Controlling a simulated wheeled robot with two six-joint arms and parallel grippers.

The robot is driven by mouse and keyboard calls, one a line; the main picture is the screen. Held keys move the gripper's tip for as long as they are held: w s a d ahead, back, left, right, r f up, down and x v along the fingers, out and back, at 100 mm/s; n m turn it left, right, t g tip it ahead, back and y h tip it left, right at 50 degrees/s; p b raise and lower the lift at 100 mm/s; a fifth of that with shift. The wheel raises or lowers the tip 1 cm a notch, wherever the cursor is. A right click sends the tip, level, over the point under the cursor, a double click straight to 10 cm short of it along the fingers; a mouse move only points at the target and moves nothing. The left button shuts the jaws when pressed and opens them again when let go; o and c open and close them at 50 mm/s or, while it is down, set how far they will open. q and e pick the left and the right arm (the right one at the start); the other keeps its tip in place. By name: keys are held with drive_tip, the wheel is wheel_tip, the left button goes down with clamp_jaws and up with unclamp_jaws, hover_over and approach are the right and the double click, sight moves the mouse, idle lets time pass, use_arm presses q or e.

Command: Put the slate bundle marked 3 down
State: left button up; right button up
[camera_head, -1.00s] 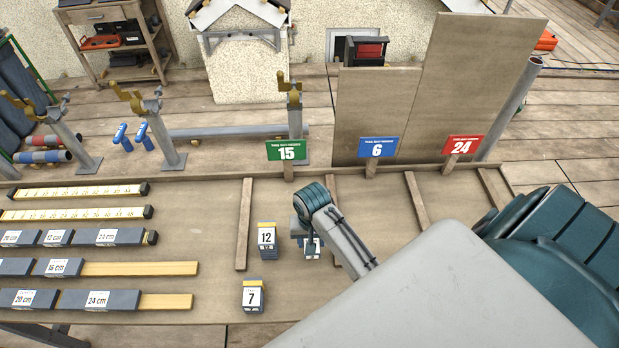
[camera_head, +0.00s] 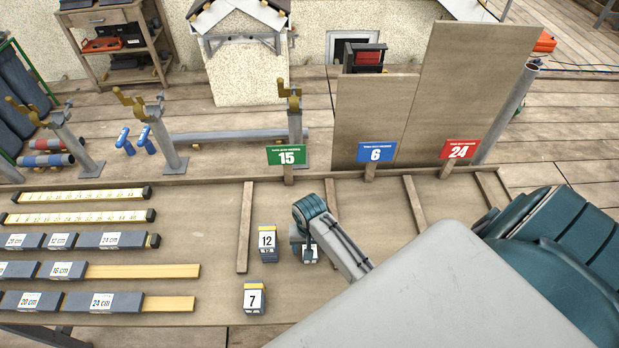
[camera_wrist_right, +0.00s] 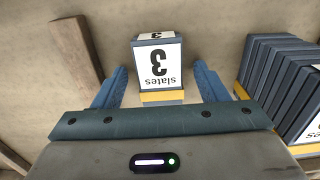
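The slate bundle marked 3 (camera_wrist_right: 160,62) is a dark block with a white label and a yellow band; it appears to stand on the tan board (camera_head: 205,215). In the right wrist view my right gripper (camera_wrist_right: 160,76) has its two blue fingers spread on either side of the bundle, with a gap at each side. My left gripper is not in view.
The bundle marked 12 (camera_head: 267,240) stands close left of it, and the bundle marked 7 (camera_head: 254,298) nearer me. Wooden strips (camera_head: 245,226) divide the board.

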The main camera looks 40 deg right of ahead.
wheel_tip(320, 180, up, 12)
drive_tip(key=b, duration=0.2)
drive_tip(key=shift+r+b, duration=0.15)
drive_tip(key=shift+b, duration=0.25)
